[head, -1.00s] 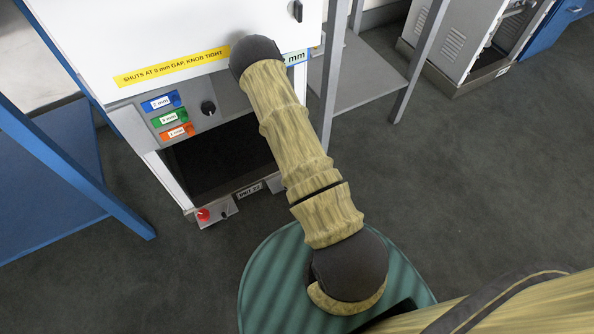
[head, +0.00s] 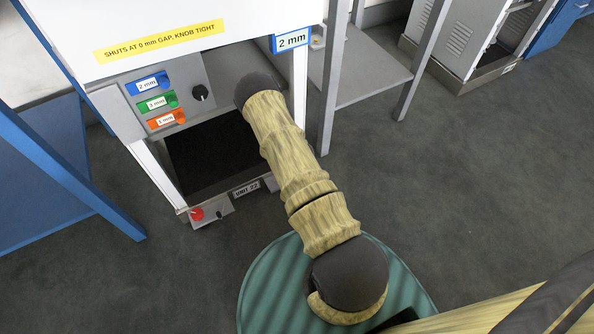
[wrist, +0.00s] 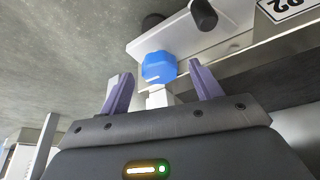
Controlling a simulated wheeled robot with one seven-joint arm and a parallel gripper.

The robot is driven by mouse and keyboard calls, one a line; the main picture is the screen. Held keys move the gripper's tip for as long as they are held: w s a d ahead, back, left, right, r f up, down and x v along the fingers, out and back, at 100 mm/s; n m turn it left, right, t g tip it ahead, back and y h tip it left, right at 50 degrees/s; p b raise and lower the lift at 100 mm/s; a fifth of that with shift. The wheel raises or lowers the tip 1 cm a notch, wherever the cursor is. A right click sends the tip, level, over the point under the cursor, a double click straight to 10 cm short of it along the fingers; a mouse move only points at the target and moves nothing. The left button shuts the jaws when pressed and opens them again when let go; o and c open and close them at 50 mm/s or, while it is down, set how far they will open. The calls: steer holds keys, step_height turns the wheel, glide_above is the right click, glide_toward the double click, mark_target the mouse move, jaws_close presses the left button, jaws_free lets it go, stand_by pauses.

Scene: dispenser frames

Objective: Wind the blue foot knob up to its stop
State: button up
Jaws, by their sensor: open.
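The blue foot knob (wrist: 158,67) shows in the wrist view, faceted, with a pale mark on its lower face. It sits on a white bracket plate (wrist: 185,38) at the foot of the unit. My gripper (wrist: 160,72) is open, with one purple finger to the left of the knob and one to the right. A gap shows on each side, and I cannot tell how far the knob reaches between the fingers. In the head view my arm hides the gripper and the blue knob.
The unit has a yellow label (head: 160,42), a blue 2 mm sign (head: 291,40), several coloured tags, a black dial (head: 200,92) and a dark opening (head: 208,160). A red foot knob (head: 196,214) is at its left. Grey shelf legs (head: 333,90) stand right.

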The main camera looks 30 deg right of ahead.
steer(key=shift+w+f, duration=0.15)
steer(key=shift+f, duration=0.25)
steer(key=c, duration=1)
steer(key=shift+r+n+p, duration=0.15)
steer(key=shift+n+p, duration=0.25)
steer(key=shift+p, duration=0.15)
